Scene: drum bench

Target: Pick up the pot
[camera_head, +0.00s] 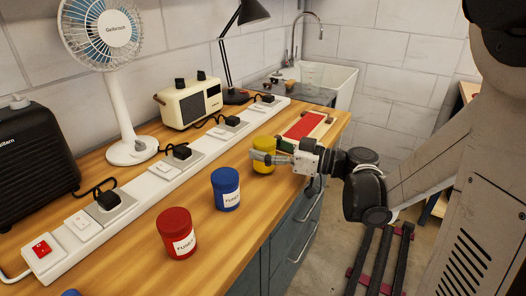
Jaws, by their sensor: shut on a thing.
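The task's pot could be any of the lidded pots on the bench. A yellow pot (263,163) stands near the bench's front edge, partly hidden by my gripper (265,157). My gripper comes in from the right and is shut on the yellow pot. The pot looks upright; I cannot tell whether it touches the bench. A blue pot (226,189) stands to the left of it and a red pot (177,234) further left and nearer. Both carry white labels and stand apart from my gripper.
A long white power strip (150,188) with black plugs runs behind the pots. A fan (130,150), a radio (190,103), a black appliance (35,155) and a lamp (225,65) stand behind it. A red-topped tray (304,126) lies beyond my gripper. A sink (335,80) is at the back.

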